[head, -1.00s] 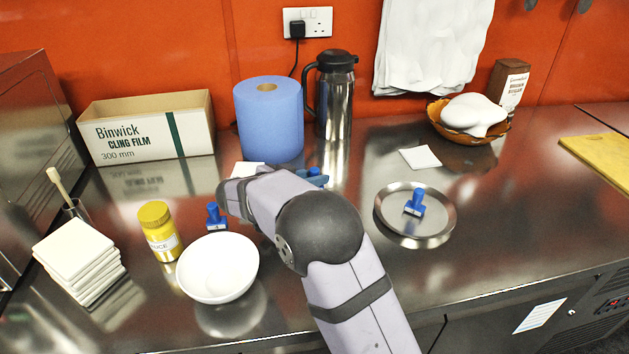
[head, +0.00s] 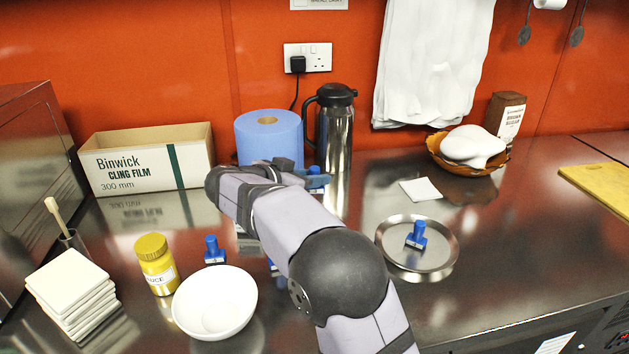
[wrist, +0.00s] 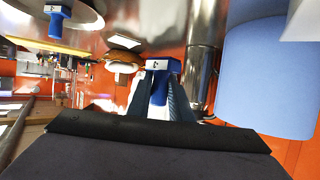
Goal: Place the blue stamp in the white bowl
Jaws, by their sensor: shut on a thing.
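My gripper (wrist: 160,97) is shut on a blue stamp (wrist: 158,85), seen between its fingers in the wrist view. In the head view this held stamp (head: 315,172) shows small beyond my wrist, in front of the steel jug. The white bowl (head: 215,301) stands empty on the steel counter, front left, away from my gripper. Another blue stamp (head: 214,250) stands behind the bowl. A further one (head: 417,235) stands on the round steel plate (head: 384,243). Another blue piece (head: 271,264) is mostly hidden by my arm.
A yellow sauce jar (head: 155,264) stands left of the bowl, and stacked white tiles (head: 70,287) farther left. The blue paper roll (head: 268,140), steel jug (head: 338,138) and cling film box (head: 148,165) line the back. Counter right of the plate is clear.

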